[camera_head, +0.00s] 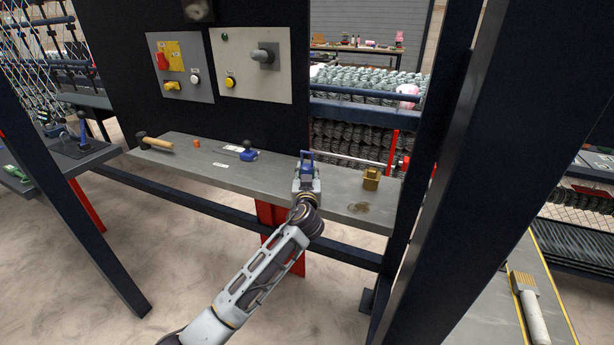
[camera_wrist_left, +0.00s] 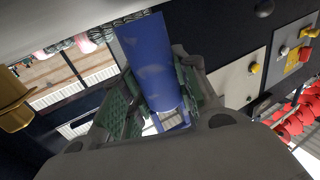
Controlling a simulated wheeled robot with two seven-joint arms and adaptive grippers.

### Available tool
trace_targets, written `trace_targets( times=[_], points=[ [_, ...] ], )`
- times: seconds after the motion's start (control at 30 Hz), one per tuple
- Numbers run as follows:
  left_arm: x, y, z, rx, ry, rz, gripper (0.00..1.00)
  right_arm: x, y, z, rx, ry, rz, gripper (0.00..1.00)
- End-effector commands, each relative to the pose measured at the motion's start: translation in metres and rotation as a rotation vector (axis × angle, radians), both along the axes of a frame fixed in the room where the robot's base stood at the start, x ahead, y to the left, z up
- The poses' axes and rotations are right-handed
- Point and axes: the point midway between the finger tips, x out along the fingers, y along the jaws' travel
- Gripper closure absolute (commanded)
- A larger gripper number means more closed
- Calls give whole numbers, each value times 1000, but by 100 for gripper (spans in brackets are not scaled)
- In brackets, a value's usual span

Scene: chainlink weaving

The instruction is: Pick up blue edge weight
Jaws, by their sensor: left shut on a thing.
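The blue edge weight (camera_head: 307,156) is between the fingers of my left gripper (camera_head: 306,172), at the grey shelf in the middle of the head view. In the left wrist view the blue weight (camera_wrist_left: 150,62) is a smooth blue block with a blue loop below it. The green-padded fingers of my left gripper (camera_wrist_left: 155,98) are shut on it from both sides. I cannot tell whether the weight touches the shelf, because the gripper hides its lower part. My right gripper is not in view.
The grey shelf (camera_head: 335,186) holds a mallet (camera_head: 157,145), an orange piece (camera_head: 196,143), a blue block with a black knob (camera_head: 248,155) and a brass weight (camera_head: 371,179). A dark panel with control boxes (camera_head: 250,66) rises behind. A dark post (camera_head: 500,170) stands at right.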

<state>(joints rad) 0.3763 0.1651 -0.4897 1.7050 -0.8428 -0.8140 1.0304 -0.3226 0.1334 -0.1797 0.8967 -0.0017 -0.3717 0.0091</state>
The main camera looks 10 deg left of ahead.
Motion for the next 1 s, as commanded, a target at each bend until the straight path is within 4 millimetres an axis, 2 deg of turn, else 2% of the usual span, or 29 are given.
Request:
trace_targets(
  times=[0.27,0.5,0.7,1.0],
  points=[
    [0,-1,40,-4,-6,-2,100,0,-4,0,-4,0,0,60],
    [0,-1,74,-4,-6,-2,100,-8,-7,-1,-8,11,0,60],
    [0,0,88,-2,-4,-1,100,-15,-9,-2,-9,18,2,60],
    [0,0,90,-1,-3,-1,100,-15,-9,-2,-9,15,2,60]
  ],
)
